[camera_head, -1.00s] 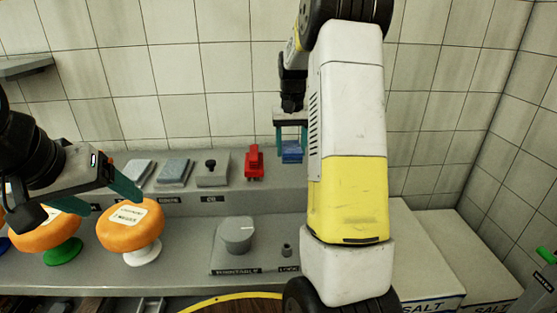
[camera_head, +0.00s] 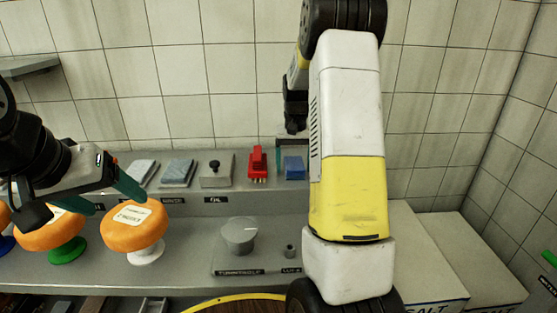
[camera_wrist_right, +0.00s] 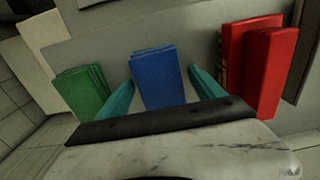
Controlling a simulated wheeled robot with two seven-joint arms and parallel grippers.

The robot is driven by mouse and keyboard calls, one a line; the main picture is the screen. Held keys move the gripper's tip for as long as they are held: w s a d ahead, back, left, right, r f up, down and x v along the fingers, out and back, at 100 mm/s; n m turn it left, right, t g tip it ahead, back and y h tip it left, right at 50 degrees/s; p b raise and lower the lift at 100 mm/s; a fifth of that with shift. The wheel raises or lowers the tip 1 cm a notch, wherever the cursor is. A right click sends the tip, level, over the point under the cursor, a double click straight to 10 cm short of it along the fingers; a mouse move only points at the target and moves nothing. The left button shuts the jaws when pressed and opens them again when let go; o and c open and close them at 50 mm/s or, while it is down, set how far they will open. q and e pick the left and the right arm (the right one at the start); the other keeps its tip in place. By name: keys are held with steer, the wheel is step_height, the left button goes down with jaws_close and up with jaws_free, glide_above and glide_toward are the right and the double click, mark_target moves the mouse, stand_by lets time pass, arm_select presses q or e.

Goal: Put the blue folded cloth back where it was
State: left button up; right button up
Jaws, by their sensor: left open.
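The blue folded cloth (camera_head: 294,167) stands on the raised back shelf, just right of the red cloths. In the right wrist view the blue cloth (camera_wrist_right: 158,78) is upright between the two teal fingers of my right gripper (camera_wrist_right: 161,84), with a narrow gap on each side. My right gripper (camera_head: 293,152) is partly hidden behind my own arm in the head view. My left gripper (camera_head: 90,195) is open and empty at the left, near the orange cheese wheels.
Red cloths (camera_wrist_right: 258,62) and green cloths (camera_wrist_right: 82,92) flank the blue one.

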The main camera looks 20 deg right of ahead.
mark_target(294, 164)
steer(key=shift+r, duration=0.1)
step_height(294, 164, up, 11)
steer(key=s+a+r+n+t, duration=0.1)
steer(key=s+a+r+t, duration=0.1)
steer(key=s+a+r, duration=0.3)
steer(key=s+a+n+t+y, duration=0.1)
steer(key=s+a, duration=0.3)
steer(key=s, duration=0.6)
steer(key=s+a+n+t+y, duration=0.1)
steer(key=s+a+t, duration=0.2)
steer(key=s, duration=0.8)
steer(key=shift+s+a+n, duration=0.2)
steer(key=shift+a+n, duration=0.1)
steer(key=shift+a, duration=0.9)
